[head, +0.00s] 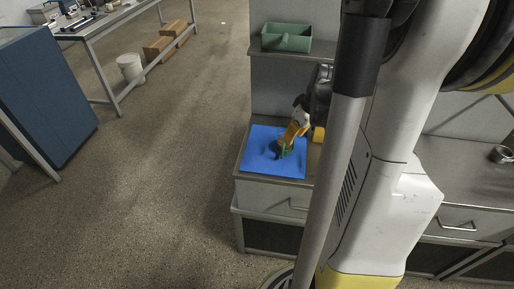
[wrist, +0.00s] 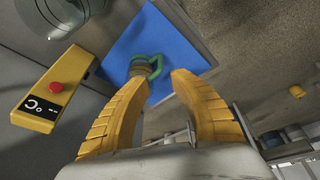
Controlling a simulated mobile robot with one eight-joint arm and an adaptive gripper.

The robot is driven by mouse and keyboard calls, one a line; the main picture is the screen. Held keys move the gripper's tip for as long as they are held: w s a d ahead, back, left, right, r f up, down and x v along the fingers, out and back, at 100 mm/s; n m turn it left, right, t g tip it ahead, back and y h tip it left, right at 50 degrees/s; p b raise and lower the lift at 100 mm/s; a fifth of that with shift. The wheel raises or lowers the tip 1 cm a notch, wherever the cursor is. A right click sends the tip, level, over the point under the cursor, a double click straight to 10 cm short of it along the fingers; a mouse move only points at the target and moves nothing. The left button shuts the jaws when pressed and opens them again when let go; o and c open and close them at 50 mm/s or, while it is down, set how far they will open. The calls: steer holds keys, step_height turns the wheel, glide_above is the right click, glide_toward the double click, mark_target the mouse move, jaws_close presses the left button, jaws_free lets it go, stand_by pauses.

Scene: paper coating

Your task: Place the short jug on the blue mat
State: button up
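The blue mat (head: 257,160) lies on the counter's left end, and it also fills the upper middle of the wrist view (wrist: 122,43). The short jug (head: 284,149) is small, with a green handle, and appears to stand on the mat; it shows just beyond the fingertips in the wrist view (wrist: 141,68). My gripper (head: 289,138) points down at the jug from the upper right. In the wrist view its yellow fingers (wrist: 160,78) are apart with a gap between the tips. The left fingertip overlaps the jug's near edge in the picture; contact cannot be told.
A yellow device with a red button (wrist: 45,100) stands beside the mat, near my gripper. A green bin (head: 287,38) sits on the shelf above. The counter's front and left edges are close to the mat. My arm hides the counter's middle in the head view.

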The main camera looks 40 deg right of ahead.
steer(key=w+a+r+t, duration=0.1)
steer(key=a+r, duration=0.3)
steer(key=a, duration=0.5)
steer(key=a+r, duration=0.4)
steer(key=a, duration=0.5)
steer(key=s+a+r+t, duration=0.1)
steer(key=s+a, duration=0.1)
steer(key=a, duration=0.4)
steer(key=s+a+r+m+t, duration=0.1)
steer(key=s+a, duration=0.2)
steer(key=a, duration=0.3)
steer(key=shift+a+r, duration=0.3)
steer(key=shift+a, duration=0.05)
